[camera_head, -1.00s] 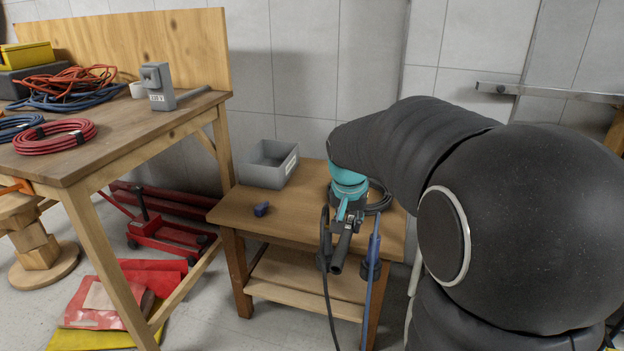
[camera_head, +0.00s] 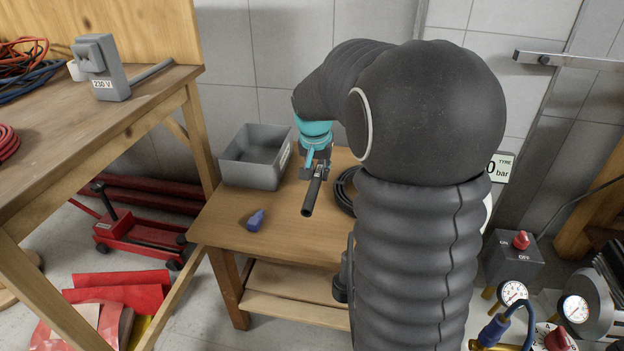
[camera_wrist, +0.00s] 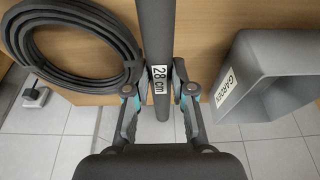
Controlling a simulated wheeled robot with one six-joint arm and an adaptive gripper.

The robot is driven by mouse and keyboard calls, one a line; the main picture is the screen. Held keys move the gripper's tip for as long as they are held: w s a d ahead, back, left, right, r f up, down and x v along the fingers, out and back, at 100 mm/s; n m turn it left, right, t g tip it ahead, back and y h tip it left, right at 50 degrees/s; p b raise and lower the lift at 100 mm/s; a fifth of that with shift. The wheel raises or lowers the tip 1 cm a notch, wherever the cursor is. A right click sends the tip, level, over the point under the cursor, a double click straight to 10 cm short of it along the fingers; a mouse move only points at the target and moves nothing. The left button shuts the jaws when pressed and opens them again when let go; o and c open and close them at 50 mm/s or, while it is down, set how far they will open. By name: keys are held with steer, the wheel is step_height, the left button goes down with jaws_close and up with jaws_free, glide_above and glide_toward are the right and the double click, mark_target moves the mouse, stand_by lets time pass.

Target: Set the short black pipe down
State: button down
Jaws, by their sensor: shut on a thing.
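The short black pipe (camera_head: 312,194) is in my gripper (camera_head: 319,170), over the small wooden table (camera_head: 285,240). In the wrist view the pipe (camera_wrist: 154,35) runs lengthwise between the fingers and bears a white "28 cm" label. My gripper (camera_wrist: 160,90) is shut on it near that label. The pipe's near end sticks out past the fingers in the head view. How far it is above the tabletop I cannot tell.
A grey bin (camera_head: 236,172), labelled "GARDEN" in the wrist view, stands on the table left of the pipe. A coiled black hose (camera_wrist: 30,45) lies on the other side. A small blue object (camera_head: 256,220) lies near the front left. The front middle tabletop is clear.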

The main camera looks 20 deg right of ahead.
steer(key=w+f, duration=0.1)
steer(key=w, duration=0.1)
steer(key=w+f, duration=0.1)
steer(key=w, duration=0.1)
steer(key=w+d+f, duration=0.1)
steer(key=w+f, duration=0.1)
steer(key=shift+w, duration=0.1)
steer(key=shift+f, duration=1.9)
steer(key=shift+f, duration=0.1)
steer(key=shift+f, duration=0.15)
steer(key=c, duration=1)
jaws_free()
